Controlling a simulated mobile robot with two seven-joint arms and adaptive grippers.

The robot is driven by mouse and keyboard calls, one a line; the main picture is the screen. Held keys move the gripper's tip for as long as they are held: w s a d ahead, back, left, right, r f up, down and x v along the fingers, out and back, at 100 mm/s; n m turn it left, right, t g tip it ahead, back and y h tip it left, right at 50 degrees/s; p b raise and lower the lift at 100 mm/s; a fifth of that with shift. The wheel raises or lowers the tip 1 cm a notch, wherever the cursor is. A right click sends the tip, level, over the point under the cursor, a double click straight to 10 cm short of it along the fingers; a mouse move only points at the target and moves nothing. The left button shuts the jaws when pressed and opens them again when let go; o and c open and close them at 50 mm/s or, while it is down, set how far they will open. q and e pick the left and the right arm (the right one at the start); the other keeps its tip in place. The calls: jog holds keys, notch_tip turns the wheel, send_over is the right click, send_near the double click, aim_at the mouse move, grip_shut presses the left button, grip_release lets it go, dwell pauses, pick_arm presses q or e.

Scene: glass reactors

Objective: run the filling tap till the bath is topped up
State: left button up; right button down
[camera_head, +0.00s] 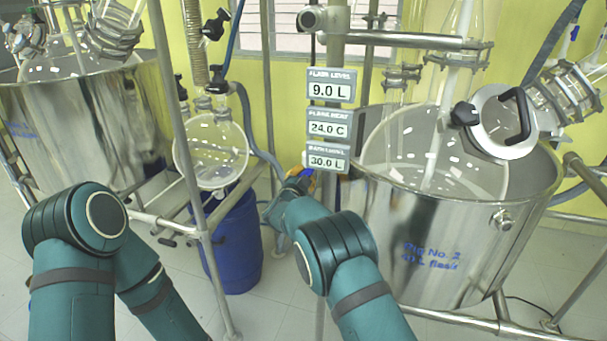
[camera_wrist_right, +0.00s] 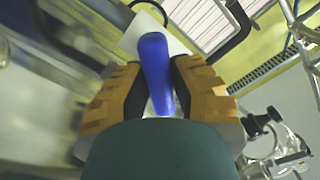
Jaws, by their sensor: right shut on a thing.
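The steel bath (camera_head: 395,225), marked "Rig No. 2", stands at the right with a round glass flask (camera_head: 425,150) inside it. The tap body is hidden. The lowest readout (camera_head: 328,160) on the post shows 30.0 L. My left arm shows at the left, but its gripper is out of view.
Two more readouts above show 9.0 L (camera_head: 331,87) and 24.0 C (camera_head: 329,124). A second steel bath (camera_head: 90,125) stands at the left. A glass receiver (camera_head: 211,152) hangs above a blue drum (camera_head: 235,245) between them. Metal frame posts stand close to both arms.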

jog(key=shift+w+d+r+n, duration=0.1)
jog(key=shift+r+n, duration=0.15)
jog(key=shift+n, duration=0.45)
jog(key=c, duration=1)
grip_release()
jog(key=shift+o, duration=0.9)
jog(key=shift+f, duration=0.15)
jog(key=shift+s+a+f, duration=0.1)
jog(key=shift+s+a, duration=0.1)
jog(key=shift+s, duration=0.15)
jog(key=v, duration=1.1)
